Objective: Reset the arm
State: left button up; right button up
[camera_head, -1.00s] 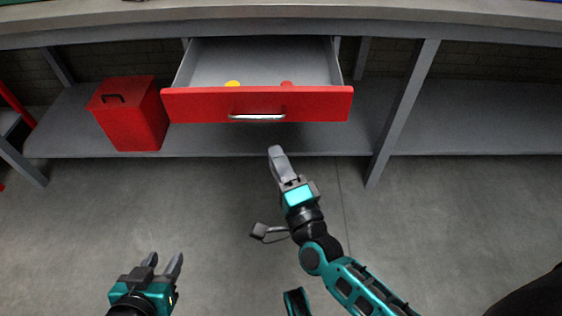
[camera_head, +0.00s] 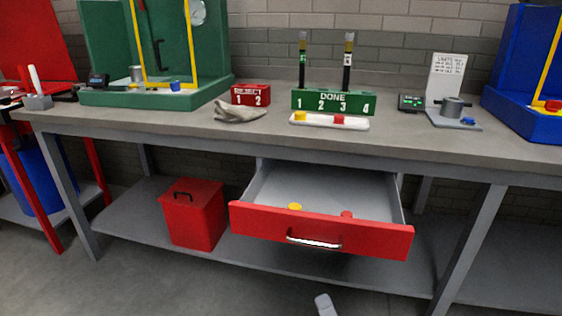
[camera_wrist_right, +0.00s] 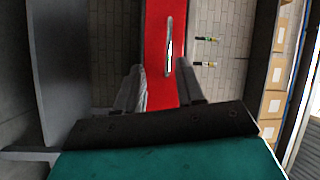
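My right gripper (camera_wrist_right: 163,78) is open and empty in the right wrist view, with a gap between its two grey fingers. Behind that gap is the red front of the drawer (camera_wrist_right: 160,25), with its metal handle (camera_wrist_right: 169,45) apart from the fingers. In the head view only a fingertip of the right gripper (camera_head: 325,304) shows at the bottom edge, below the drawer. The red drawer (camera_head: 320,229) hangs open under the bench, with a yellow piece (camera_head: 294,207) and a red piece (camera_head: 346,215) inside. My left gripper is out of view.
The bench top (camera_head: 420,135) holds a green DONE block (camera_head: 333,102) with two dark tubes, a white tray (camera_head: 328,122), a red block (camera_head: 250,94) and gloves (camera_head: 240,111). A red bin (camera_head: 194,214) stands on the lower shelf. Bench legs flank the drawer.

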jog(key=s+d+f+n+g, duration=0.4)
jog(key=s+f+n+g, duration=0.4)
jog(key=n, duration=0.6)
pick_arm(q)
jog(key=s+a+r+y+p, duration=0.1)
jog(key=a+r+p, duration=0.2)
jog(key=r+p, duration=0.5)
jog(key=p, duration=0.5)
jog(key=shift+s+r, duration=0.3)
pick_arm(e)
jog(key=s+d+r+n+h, duration=0.1)
jog(key=s+d+r+h, duration=0.1)
jog(key=r, duration=0.7)
jog(key=shift+s+d+r, duration=0.3)
jog(key=shift+s+d, duration=0.3)
jog(key=shift+d, duration=0.15)
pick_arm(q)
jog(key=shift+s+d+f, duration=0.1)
